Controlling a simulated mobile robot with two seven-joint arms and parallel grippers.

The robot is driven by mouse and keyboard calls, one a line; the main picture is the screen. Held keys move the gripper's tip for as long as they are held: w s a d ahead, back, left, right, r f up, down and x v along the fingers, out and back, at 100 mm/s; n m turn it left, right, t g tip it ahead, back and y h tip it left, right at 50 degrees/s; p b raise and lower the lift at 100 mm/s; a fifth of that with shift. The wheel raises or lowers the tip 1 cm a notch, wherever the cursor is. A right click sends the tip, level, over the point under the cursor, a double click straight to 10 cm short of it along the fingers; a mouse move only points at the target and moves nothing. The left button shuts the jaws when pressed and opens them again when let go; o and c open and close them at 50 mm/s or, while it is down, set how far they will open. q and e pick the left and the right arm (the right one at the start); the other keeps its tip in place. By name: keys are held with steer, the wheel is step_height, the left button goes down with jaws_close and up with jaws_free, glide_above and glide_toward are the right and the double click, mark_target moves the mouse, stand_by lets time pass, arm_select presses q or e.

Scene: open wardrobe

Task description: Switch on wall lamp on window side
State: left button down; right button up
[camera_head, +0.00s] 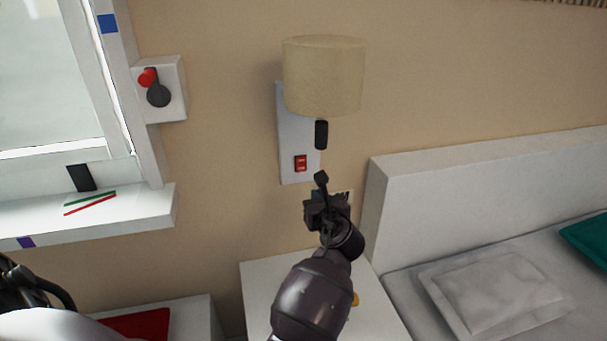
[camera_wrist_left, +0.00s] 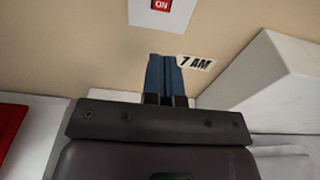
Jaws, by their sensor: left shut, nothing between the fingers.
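The wall lamp (camera_head: 323,75) has a beige drum shade on a pale wall plate (camera_head: 290,135), to the right of the window. A red rocker switch (camera_head: 300,163) sits low on the plate. The wrist view shows the switch (camera_wrist_left: 161,4) at its top edge, cut off, with "ON" readable. My left gripper (camera_head: 319,194) is shut and empty, just below the plate and apart from the switch. Its blue fingers (camera_wrist_left: 165,75) point up the picture in the wrist view. My right gripper is not in view.
A white bedside table (camera_head: 262,285) stands below, beside the bed's headboard (camera_head: 470,165). A "7 AM" label (camera_wrist_left: 197,63) is right of the fingers.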

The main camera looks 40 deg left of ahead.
arm_select(q)
steer(key=b, duration=0.2)
glide_toward(301, 170)
steer(key=x, duration=0.6)
steer(key=shift+w+a+f, duration=0.1)
steer(key=shift+a+f, duration=0.05)
steer(key=shift+a, duration=0.05)
steer(key=shift+w+a, duration=0.3)
steer(key=shift+a, duration=0.15)
